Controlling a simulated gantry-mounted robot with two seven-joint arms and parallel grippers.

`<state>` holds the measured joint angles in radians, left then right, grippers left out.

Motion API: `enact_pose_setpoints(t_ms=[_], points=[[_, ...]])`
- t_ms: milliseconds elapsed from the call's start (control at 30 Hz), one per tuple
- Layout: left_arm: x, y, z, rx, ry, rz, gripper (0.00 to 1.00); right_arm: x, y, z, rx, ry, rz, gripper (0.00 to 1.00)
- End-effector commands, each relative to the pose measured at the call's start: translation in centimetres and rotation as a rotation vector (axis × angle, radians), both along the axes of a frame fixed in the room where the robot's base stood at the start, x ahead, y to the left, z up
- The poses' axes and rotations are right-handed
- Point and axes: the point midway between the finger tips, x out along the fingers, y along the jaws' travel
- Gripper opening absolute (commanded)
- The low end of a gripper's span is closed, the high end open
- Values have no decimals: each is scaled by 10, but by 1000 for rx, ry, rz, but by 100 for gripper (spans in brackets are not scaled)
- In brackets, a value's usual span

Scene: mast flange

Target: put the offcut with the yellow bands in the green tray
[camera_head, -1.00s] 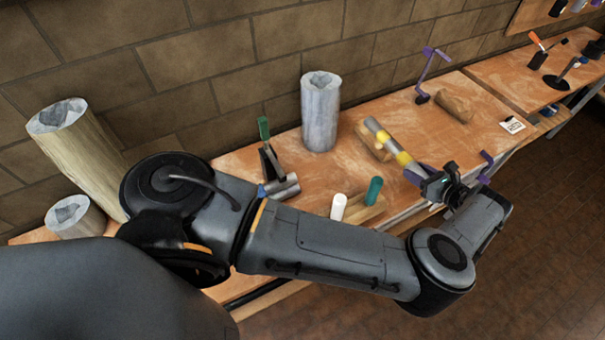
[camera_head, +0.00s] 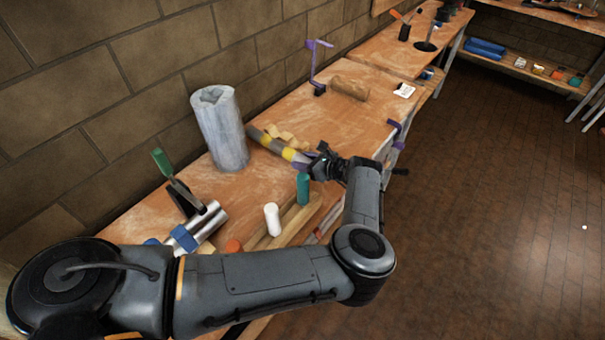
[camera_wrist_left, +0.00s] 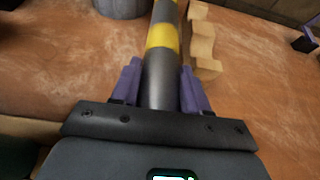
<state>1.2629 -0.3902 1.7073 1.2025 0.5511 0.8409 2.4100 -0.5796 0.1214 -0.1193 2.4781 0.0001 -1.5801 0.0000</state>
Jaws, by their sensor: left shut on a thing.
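The offcut with the yellow bands (camera_head: 274,144) is a grey tube lying slantwise over the workbench, beside a wavy wooden block. It also shows in the left wrist view (camera_wrist_left: 163,45), running away from the jaws. My left gripper (camera_head: 310,163) is shut on its near end, with the purple fingers (camera_wrist_left: 160,88) on either side of it. I cannot tell whether the tube touches the bench. A small green thing (camera_head: 576,80) sits on a far shelf at the right; I cannot tell whether it is the green tray. My right gripper is not in view.
A grey cylinder (camera_head: 220,130) stands behind the tube. The wavy wooden block (camera_head: 292,139) is close beside it. A teal cylinder (camera_head: 303,188) and a white one (camera_head: 272,219) stand in front. Open floor is at the right.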

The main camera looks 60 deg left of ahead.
Motion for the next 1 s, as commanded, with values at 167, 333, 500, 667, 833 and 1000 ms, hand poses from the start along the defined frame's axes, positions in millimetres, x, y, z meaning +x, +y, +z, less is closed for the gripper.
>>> enact_pose_setpoints(t_ms=[167,333,500,667,833,1000], points=[[-3,5,-5,2,1,1,8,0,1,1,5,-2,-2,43],[-3,5,-26,0,2,0,8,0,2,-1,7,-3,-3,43],[-3,5,-41,1,1,1,8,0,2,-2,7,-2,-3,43],[-3,4,-42,1,-1,2,8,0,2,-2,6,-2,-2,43],[-3,4,-43,1,0,1,8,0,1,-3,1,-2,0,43],[-3,4,-45,0,-1,1,49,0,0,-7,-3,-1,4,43]])
